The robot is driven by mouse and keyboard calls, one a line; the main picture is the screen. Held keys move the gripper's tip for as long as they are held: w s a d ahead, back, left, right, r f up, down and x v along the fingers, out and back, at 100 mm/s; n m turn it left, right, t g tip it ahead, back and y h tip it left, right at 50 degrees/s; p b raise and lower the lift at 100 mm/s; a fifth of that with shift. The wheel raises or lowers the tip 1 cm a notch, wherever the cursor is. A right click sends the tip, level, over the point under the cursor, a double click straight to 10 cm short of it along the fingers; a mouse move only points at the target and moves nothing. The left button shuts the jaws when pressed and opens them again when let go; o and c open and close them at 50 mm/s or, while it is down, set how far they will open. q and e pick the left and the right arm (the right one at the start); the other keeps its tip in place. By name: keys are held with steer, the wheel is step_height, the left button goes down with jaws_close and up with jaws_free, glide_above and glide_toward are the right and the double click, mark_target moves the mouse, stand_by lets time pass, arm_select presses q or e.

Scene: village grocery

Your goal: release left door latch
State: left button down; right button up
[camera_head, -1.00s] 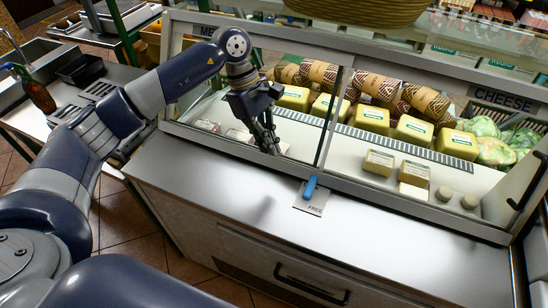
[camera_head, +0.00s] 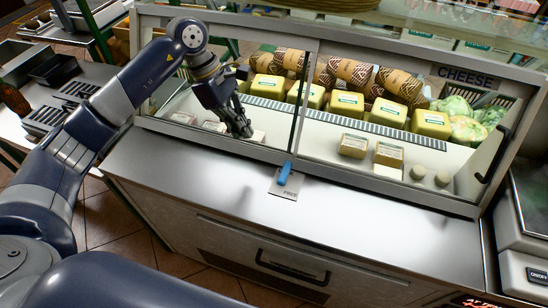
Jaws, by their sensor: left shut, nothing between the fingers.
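The blue latch handle (camera_head: 285,172) stands on a small metal plate (camera_head: 284,191) at the foot of the frame post between the case's two glass doors. The plate bears lettering that looks like "FREE". The left door (camera_head: 275,120) is a framed glass panel and looks closed. My left gripper (camera_head: 246,133) is shut and empty, pointing down in front of the left door's lower part. It is up and to the left of the latch, apart from it in the picture. Whether it touches the glass I cannot tell. My right gripper is not in view.
Cheese blocks (camera_head: 385,112) and rolls stand inside the case. The right door has a dark handle (camera_head: 492,155). The steel counter (camera_head: 370,215) before the doors is clear, with a drawer handle (camera_head: 292,267) below. A scale (camera_head: 525,225) stands at right, trays (camera_head: 55,70) at left.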

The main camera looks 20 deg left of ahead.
mark_target(285, 174)
arm_select(q)
steer(key=p+x, duration=0.2)
steer(key=x, duration=0.7)
steer(key=shift+a+f+p, duration=0.1)
steer(key=shift+f+p, duration=0.1)
steer(key=shift+p, duration=0.1)
steer(key=d+p, duration=0.1)
steer(key=d, duration=0.2)
steer(key=shift+d+f+p, duration=0.1)
steer(key=shift+f+p, duration=0.1)
steer(key=shift+p, duration=0.15)
steer(key=shift+d+f, duration=0.1)
steer(key=shift+d, duration=0.35)
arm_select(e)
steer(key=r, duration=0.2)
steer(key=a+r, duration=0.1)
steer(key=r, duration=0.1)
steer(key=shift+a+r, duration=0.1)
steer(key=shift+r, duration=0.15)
